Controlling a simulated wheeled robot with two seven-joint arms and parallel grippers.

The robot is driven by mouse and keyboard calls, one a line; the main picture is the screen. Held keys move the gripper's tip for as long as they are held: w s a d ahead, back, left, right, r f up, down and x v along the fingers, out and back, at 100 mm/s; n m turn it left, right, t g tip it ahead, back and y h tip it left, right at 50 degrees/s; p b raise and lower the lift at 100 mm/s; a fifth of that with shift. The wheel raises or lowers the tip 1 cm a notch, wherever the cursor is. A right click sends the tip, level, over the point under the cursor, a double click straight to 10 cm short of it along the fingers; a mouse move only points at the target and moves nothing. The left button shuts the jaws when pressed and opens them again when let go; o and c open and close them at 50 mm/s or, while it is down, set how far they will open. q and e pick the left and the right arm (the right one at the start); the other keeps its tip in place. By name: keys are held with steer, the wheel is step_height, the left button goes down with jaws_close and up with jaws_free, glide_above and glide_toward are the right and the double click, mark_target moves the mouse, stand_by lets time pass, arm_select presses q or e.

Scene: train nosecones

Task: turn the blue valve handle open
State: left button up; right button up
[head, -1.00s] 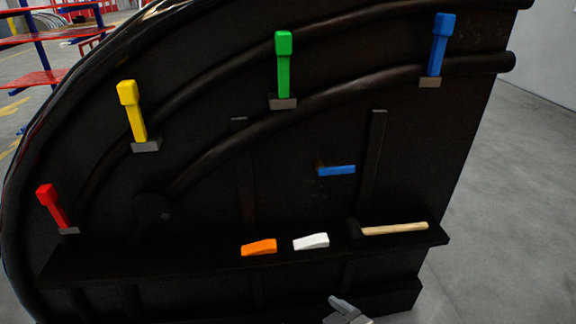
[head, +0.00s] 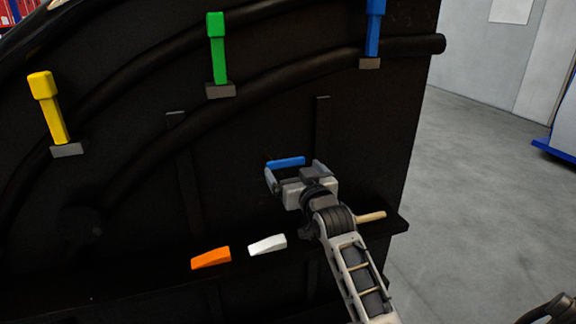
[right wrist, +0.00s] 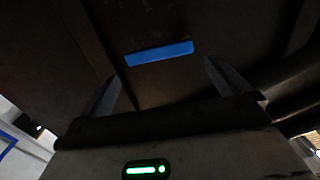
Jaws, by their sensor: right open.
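The blue valve handle (head: 286,162) is a short horizontal bar on the dark panel, above the shelf. It also shows in the right wrist view (right wrist: 159,53), ahead of and between the two fingers, slightly tilted. My right gripper (head: 294,172) is open and empty, with its fingers spread to either side of the handle's length. In the right wrist view the fingertips (right wrist: 160,72) look apart from the handle; I cannot tell the exact gap. The handle's pivot is not clearly visible. My left gripper does not show.
Yellow (head: 52,110), green (head: 217,50) and blue (head: 373,32) upright levers stand on the panel above. A dark shelf (head: 130,285) below holds an orange block (head: 211,258), a white block (head: 267,244) and a hammer (head: 371,217) partly behind my arm. Open floor lies to the right.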

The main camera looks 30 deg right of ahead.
mark_target(287, 161)
steer(key=x, duration=0.5)
steer(key=c, duration=1.1)
